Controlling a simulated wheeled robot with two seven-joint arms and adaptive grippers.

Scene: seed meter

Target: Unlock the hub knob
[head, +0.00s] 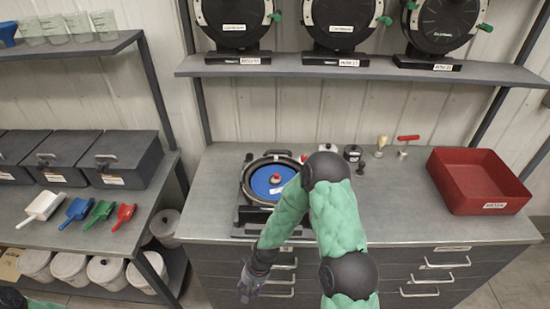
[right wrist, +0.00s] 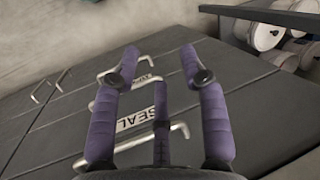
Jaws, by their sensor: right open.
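The seed meter (head: 248,196) sits on the grey bench, with a blue disc (head: 262,184) facing up inside a dark round housing. The hub knob (head: 276,179), small and red with a pale base, stands at the disc's centre. Whether it is locked cannot be told. My green right arm covers the meter's right side. My right gripper (head: 252,282) hangs in front of the drawers, below the bench's front edge and well short of the knob. In the right wrist view, its purple fingers (right wrist: 160,70) are spread and empty, facing the drawer fronts. My left gripper is not in view.
A red bin (head: 480,182) stands at the bench's right. Small tools, including a red-handled one (head: 407,140), stand at the back. A shelf (head: 330,68) with round black units hangs above. Scoops (head: 76,210) lie on the left rack. Drawer handles (head: 435,279) protrude in front.

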